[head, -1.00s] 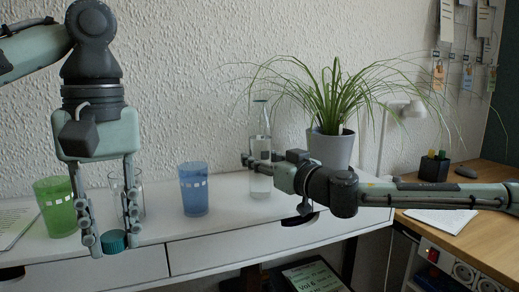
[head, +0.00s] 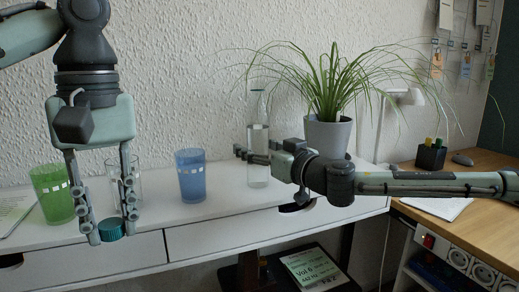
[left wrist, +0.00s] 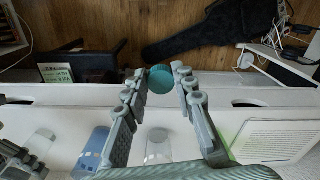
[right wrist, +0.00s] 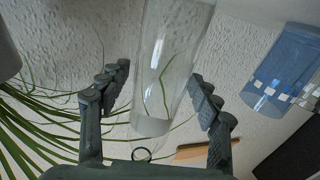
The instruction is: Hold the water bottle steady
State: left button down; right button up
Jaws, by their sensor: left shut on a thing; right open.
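The clear glass water bottle (head: 258,140) stands upright on the white desk, near the wall. My right gripper (head: 246,154) is level with the bottle's middle, its fingers crossing in front of it. In the right wrist view the bottle (right wrist: 165,75) lies between the fingers of the open right gripper (right wrist: 163,85), with a gap visible at the left finger; contact at the right finger is unclear. My left gripper (head: 107,228) is shut on a teal cap (head: 111,230), above the desk's front edge. The cap also shows in the left wrist view (left wrist: 160,79).
A green cup (head: 52,195), a clear glass (head: 126,180) and a blue cup (head: 190,175) stand on the white desk (head: 225,205), left of the bottle. A potted plant (head: 327,135) stands behind my right forearm, its leaves reaching over the bottle.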

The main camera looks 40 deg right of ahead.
aim_at(265, 152)
pick_arm(q)
jog(key=shift+r+p, duration=0.3)
jog(key=shift+r, duration=0.05)
pick_arm(e)
jog(key=shift+r, duration=0.25)
pick_arm(q)
notch_tip(265, 152, down, 3)
jog(key=b, duration=0.2)
jog(key=shift+r+b, duration=0.1)
jog(key=shift+b, duration=0.3)
pick_arm(e)
jog(key=s, duration=0.3)
jog(key=shift+d+f, duration=0.1)
jog(key=shift+f, duration=0.3)
jog(key=s+b, duration=0.2)
jog(key=s, duration=0.4)
jog(key=shift+r, duration=0.2)
pick_arm(q)
notch_tip(265, 152, down, 11)
jog(key=b, duration=0.9)
jog(key=shift+f, duration=0.2)
pick_arm(e)
jog(key=shift+s, duration=1.55)
pick_arm(q)
jog(key=shift+s, duration=0.1)
